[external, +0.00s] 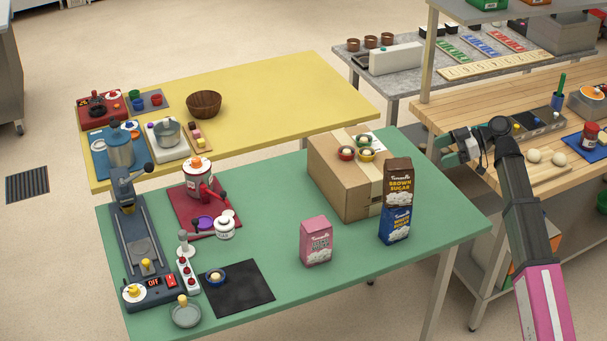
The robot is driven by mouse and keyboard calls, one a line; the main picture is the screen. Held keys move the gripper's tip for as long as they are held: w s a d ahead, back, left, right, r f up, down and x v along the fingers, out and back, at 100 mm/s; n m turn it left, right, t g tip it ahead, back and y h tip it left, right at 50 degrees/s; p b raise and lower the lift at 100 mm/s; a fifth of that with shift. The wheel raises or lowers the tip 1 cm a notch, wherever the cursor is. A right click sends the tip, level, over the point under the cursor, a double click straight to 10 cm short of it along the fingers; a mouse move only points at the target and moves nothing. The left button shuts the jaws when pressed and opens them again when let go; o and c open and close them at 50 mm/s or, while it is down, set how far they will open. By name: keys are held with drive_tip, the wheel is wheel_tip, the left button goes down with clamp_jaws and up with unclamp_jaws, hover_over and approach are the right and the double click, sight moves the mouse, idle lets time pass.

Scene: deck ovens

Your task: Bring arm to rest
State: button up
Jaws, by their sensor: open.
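My gripper (447,150) is at the right of the external view, at the end of my dark and pink arm. It is open, and I see nothing held in it. It appears in front of the left part of the wooden table (455,101); how high it is above the surface I cannot tell. The arm reaches up from the lower right corner. The brown sugar box (397,172) stands on top of a blue box (395,225) on the green table, left of my gripper and apart from it.
A cardboard box (335,185) with small bowls on top stands on the green table (265,200). A pink box (316,242) stands in front. Dough balls (534,156) and a blue mat (572,143) lie right of my arm. The green table's right end is bare.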

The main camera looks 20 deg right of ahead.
drive_tip(key=s+a+f+m+g+h, duration=0.1)
drive_tip(key=s+a+f+m+h, duration=0.3)
drive_tip(key=f, duration=1.5)
drive_tip(key=s+a+f+m+g+h, duration=0.2)
drive_tip(key=s+a+f+m+h, duration=0.2)
drive_tip(key=s+f, duration=0.7)
drive_tip(key=s+a+f+m+g+h, duration=0.2)
drive_tip(key=s+f, duration=0.6)
drive_tip(key=f, duration=1.9)
drive_tip(key=a+m+h, duration=0.2)
drive_tip(key=m, duration=0.1)
drive_tip(key=shift+f, duration=0.15)
